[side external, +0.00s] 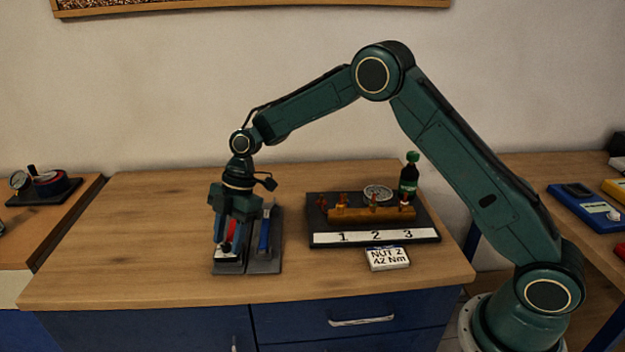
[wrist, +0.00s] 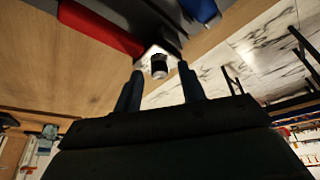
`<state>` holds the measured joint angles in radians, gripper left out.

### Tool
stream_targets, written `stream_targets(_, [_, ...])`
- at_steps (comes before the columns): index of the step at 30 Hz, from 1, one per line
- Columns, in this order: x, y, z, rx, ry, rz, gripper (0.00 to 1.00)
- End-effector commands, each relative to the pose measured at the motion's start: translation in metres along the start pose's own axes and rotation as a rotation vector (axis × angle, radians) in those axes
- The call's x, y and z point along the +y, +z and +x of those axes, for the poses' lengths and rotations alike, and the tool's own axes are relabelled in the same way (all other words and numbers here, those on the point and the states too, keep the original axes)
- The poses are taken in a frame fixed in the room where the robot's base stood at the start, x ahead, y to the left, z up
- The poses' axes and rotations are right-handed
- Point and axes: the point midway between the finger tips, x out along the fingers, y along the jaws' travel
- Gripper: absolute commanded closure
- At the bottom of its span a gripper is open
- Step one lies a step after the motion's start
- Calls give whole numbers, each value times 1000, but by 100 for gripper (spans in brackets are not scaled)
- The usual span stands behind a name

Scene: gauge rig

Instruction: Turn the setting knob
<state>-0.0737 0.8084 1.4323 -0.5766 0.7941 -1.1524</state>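A torque tool with a red handle (wrist: 100,28) lies in a grey cradle (side external: 230,268) at the front left of the bench. At its near end are a white part and a black and silver knob (wrist: 159,66), which looks like the setting knob. My gripper (wrist: 160,70) points down at this end. Its two fingers are open, one on each side of the knob, with gaps visible. I cannot tell how deep the knob sits between the fingertips. In the side view my gripper (side external: 229,242) hides most of the tool, and the red handle (side external: 232,229) shows between the fingers.
A blue-handled tool (side external: 265,229) lies close on the right. A card (side external: 388,258) reads "NUT 2 42 Nm". The bench's left side is clear.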

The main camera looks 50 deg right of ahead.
Motion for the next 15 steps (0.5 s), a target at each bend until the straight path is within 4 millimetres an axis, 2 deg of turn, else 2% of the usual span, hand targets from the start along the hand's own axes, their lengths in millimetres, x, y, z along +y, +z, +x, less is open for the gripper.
stream_targets(1, [0,0,0,0,0,0,67])
stream_targets(6, [0,0,0,0,0,0,100])
stream_targets(15, [0,0,-1,0,7,13,100])
